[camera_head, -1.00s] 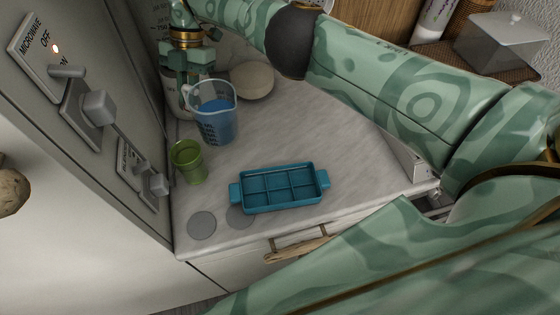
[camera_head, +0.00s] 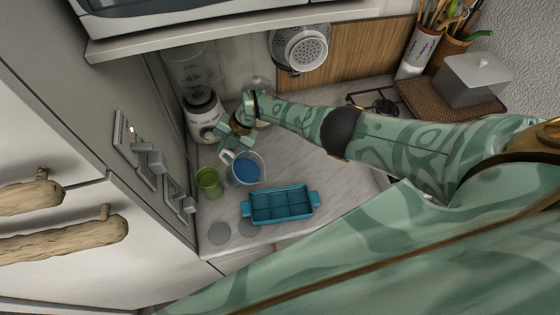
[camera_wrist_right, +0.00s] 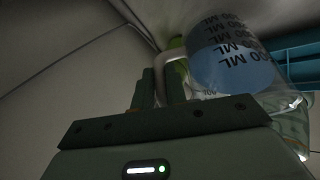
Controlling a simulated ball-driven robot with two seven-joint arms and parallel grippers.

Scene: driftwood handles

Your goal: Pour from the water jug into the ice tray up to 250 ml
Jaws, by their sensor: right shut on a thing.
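The water jug (camera_head: 246,170) is a clear measuring jug with blue water, standing roughly upright on the counter between the blender and the ice tray. The right wrist view shows its ML markings and blue water (camera_wrist_right: 235,70) close up. My right gripper (camera_head: 229,147) is shut on the jug's handle, which also shows in the right wrist view between the fingers (camera_wrist_right: 160,85). The teal ice tray (camera_head: 282,205) lies on the counter in front and to the right of the jug; its compartments look empty. My left gripper is not in view.
A green cup (camera_head: 208,182) stands close left of the jug. A blender (camera_head: 204,115) is behind it. Two grey discs (camera_head: 219,234) lie near the counter's front edge. Wall switches (camera_head: 150,163) border the left; a shelf (camera_head: 200,38) hangs above.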

